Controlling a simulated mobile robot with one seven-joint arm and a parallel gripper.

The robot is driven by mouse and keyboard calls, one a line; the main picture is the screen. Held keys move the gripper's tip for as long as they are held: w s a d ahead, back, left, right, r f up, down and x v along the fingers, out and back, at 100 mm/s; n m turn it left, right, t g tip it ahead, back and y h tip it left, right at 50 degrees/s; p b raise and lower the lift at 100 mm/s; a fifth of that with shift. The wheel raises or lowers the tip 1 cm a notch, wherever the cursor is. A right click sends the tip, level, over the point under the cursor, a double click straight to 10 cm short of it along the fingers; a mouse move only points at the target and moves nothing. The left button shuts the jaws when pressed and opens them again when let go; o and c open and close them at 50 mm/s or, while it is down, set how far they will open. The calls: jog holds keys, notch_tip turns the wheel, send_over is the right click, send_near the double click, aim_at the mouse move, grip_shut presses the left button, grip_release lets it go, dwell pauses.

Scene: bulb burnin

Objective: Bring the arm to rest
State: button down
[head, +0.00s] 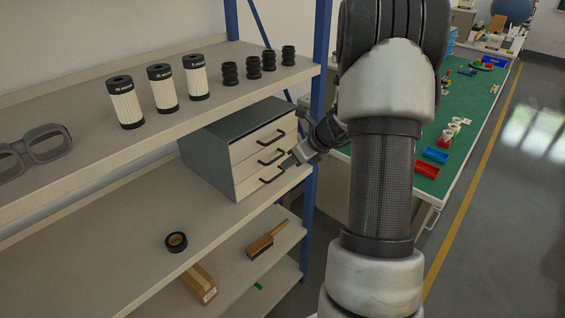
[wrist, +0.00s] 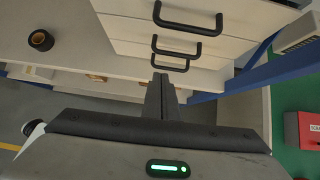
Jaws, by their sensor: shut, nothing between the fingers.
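My gripper (head: 290,162) is just in front of the small drawer cabinet (head: 213,158) on the middle shelf, near its lowest drawer handle. In the wrist view my gripper (wrist: 161,80) is shut and empty, with the fingertips close to a black handle (wrist: 171,62). I cannot tell whether the fingertips touch the handle. The cabinet has three cream drawers with black handles, and all look closed. My arm (head: 380,180) reaches across the middle of the head view and hides part of the bench behind it.
A blue shelf post (head: 318,110) stands close beside my gripper. The upper shelf holds white filter cylinders (head: 163,88), black ribbed parts (head: 254,67) and grey goggles (head: 40,148). A tape roll (head: 176,241) lies left of the cabinet. A green-topped bench (head: 465,105) is at right, with open floor beyond.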

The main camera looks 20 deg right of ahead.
jog(key=v, duration=0.8)
jog(key=shift+r, duration=0.45)
